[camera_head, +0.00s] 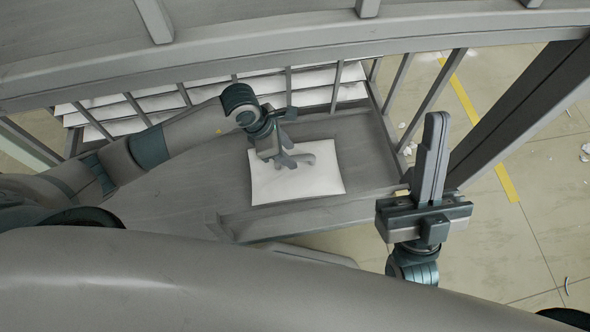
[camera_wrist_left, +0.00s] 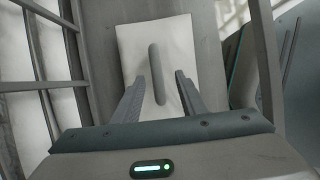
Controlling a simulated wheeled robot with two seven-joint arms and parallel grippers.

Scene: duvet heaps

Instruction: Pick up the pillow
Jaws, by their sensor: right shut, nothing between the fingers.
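The pillow (camera_head: 320,183) is a flat white rectangle lying on a grey platform in the head view. It also shows in the left wrist view (camera_wrist_left: 185,55), beyond the fingers. My left gripper (camera_head: 293,160) is over the pillow's upper left part, pointing down. In the left wrist view its two fingers (camera_wrist_left: 158,95) stand apart with the pillow's white surface beyond. A grey rounded bar shape (camera_wrist_left: 157,72) shows between them; I cannot tell what it is. I cannot tell whether the fingertips touch the pillow. My right gripper (camera_head: 432,160) points up, shut and empty, right of the platform.
The grey platform (camera_head: 210,185) has a raised front edge. A grey railing (camera_head: 300,48) with bars runs above and behind it. Stacked white flat pieces (camera_head: 315,87) lie beyond the bars. The tiled floor (camera_head: 520,240) at right has a yellow line and small white scraps.

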